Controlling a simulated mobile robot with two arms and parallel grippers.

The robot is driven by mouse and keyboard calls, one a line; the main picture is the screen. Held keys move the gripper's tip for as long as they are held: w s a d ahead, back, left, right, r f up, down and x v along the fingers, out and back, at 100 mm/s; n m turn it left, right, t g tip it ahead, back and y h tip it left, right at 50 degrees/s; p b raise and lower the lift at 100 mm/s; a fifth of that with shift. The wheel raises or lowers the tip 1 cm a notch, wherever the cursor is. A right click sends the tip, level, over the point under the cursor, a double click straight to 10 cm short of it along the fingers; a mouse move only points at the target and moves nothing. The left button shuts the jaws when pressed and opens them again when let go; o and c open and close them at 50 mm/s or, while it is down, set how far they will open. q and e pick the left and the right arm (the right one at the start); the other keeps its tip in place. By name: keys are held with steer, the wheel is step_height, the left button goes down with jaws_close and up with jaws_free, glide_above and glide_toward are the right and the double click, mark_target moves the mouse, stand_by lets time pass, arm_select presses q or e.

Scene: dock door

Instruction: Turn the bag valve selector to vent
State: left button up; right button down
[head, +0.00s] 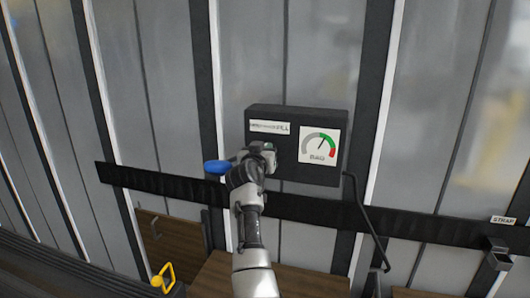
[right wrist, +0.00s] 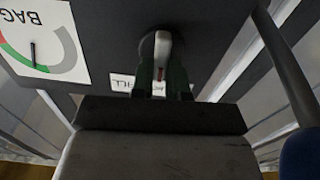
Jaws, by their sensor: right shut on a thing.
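The bag valve box (head: 296,118) is a dark box on the wall, with a white label strip (head: 270,127) ending in "FILL" and a gauge marked BAG (head: 320,146). My right gripper (head: 264,153) is at the box's left half, below the label, and hides the selector there. In the right wrist view, my right gripper (right wrist: 162,85) is shut on the pale selector lever (right wrist: 163,45), which has a red mark and sits between the green finger pads. The label is partly covered by the fingers, so the lever's setting cannot be read. My left gripper is out of view.
A blue oval part (head: 217,167) sits left of my right gripper. A dark horizontal rail (head: 310,208) runs below the box. A bent black rod (head: 368,225) hangs at right, near a bracket labelled STRAP (head: 503,220). A yellow handle (head: 163,278) is at lower left.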

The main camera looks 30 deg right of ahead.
steer(key=n, duration=0.8)
steer(key=shift+w+a+f+n, duration=0.15)
steer(key=shift+w+a+n, duration=0.15)
steer(key=shift+n, duration=0.1)
stand_by(0.5)
steer(key=c, duration=1.1)
jaws_free()
steer(key=shift+d+f, duration=0.1)
steer(key=b+v, duration=0.3)
steer(key=v, duration=0.7)
steer(key=shift+s+a, duration=0.15)
steer(key=shift+a, duration=0.15)
